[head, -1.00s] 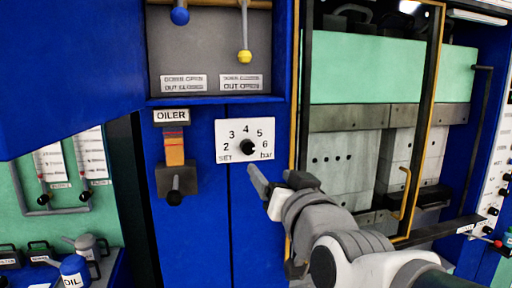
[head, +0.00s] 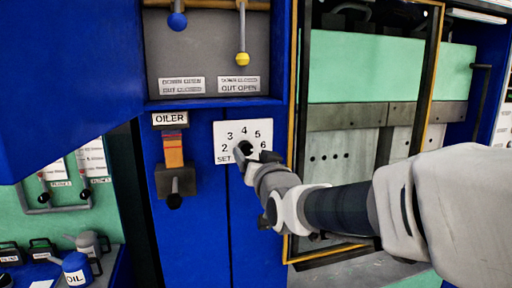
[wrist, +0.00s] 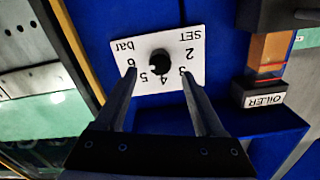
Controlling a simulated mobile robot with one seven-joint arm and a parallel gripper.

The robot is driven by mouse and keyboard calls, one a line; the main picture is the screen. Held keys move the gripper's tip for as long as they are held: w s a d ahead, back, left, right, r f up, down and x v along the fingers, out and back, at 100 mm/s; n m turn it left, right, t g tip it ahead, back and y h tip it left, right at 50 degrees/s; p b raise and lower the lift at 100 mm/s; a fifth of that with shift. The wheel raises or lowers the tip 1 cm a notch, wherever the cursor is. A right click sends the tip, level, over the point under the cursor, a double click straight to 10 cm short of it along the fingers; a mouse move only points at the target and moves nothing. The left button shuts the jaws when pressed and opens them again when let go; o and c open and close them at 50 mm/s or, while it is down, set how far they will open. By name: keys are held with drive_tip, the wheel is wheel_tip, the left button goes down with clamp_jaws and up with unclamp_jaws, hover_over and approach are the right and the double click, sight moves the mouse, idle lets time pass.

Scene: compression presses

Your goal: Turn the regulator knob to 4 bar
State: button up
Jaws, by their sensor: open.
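The regulator knob (wrist: 159,62) is small, round and black, on a white dial plate (wrist: 175,35) marked SET, 2 to 6 and bar. In the wrist view the plate looks upside down. A small pale mark shows on the knob, on its side toward the 5. My gripper (wrist: 159,73) is open, with one finger on each side of the knob; gaps show between fingers and knob. I cannot tell whether the fingertips touch the plate. In the head view my gripper (head: 245,155) covers part of the plate (head: 222,130) and most of the knob.
The oiler (head: 174,150) hangs left of the plate, with a dark knob below. A recessed panel (head: 205,55) with blue and yellow levers sits above. The press's yellow-edged frame (head: 293,80) stands close on the right. An oil can (head: 75,268) is at lower left.

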sight(247, 150)
drive_tip(key=shift+p+x, duration=0.5)
drive_tip(key=shift+x, duration=1.75)
clamp_jaws()
